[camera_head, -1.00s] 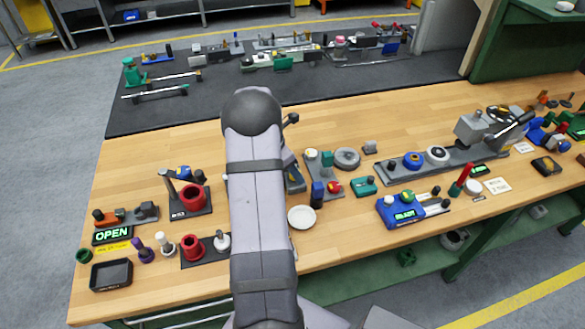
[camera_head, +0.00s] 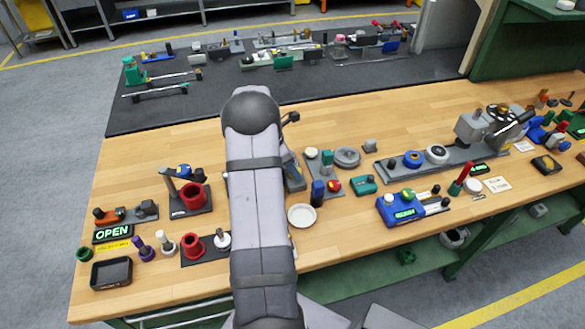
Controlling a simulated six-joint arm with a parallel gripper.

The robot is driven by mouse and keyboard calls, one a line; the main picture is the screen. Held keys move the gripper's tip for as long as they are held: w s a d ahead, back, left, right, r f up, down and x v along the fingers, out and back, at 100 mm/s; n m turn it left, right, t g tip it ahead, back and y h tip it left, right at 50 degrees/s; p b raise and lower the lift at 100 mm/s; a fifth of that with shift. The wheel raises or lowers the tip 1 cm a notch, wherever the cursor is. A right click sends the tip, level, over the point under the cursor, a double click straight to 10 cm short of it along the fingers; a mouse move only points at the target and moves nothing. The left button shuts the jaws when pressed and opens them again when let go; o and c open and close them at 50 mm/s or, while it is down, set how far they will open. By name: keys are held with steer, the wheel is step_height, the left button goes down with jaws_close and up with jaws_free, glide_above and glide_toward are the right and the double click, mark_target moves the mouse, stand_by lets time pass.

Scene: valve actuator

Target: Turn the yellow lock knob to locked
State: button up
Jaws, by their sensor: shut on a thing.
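My arm (camera_head: 255,190) rises through the middle of the view and covers part of the bench behind it. My gripper is hidden behind the arm, so its jaws and whatever they touch do not show. I cannot make out a yellow lock knob; it may be behind the arm. A valve-like device with a red ring and a blue top (camera_head: 192,195) stands left of the arm. A dark display reading OPEN in green (camera_head: 112,233) stands at the left front, with a yellow label strip (camera_head: 114,246) in front of it.
A black tray (camera_head: 111,273), a red flanged part (camera_head: 193,246) and small knobs sit front left. A white dish (camera_head: 301,216) is just right of the arm. A blue box (camera_head: 399,210) and a long grey fixture (camera_head: 425,163) stand farther right. Bare wood (camera_head: 150,150) shows at the back left.

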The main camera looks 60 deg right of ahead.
steer(key=m, duration=0.2)
steer(key=m+g+y, duration=0.1)
steer(key=m, duration=0.1)
steer(key=m+y, duration=0.1)
steer(key=m, duration=0.2)
steer(key=shift+w+d+g, duration=0.15)
steer(key=shift+d+g, duration=0.15)
steer(key=shift+d, duration=0.05)
steer(key=m+y, duration=0.1)
steer(key=m, duration=0.1)
steer(key=m+y, duration=0.1)
steer(key=m, duration=0.2)
steer(key=shift+d+m, duration=0.2)
steer(key=shift+m, duration=0.1)
steer(key=shift+m+y, duration=0.4)
steer(key=shift+m, duration=0.2)
steer(key=o, duration=1.1)
steer(key=shift+c, duration=0.2)
steer(key=shift+r, duration=0.1)
steer(key=shift+r+b, duration=0.5)
steer(key=shift+r, duration=0.35)
step_height(320, 180, up, 8)
steer(key=p, duration=0.7)
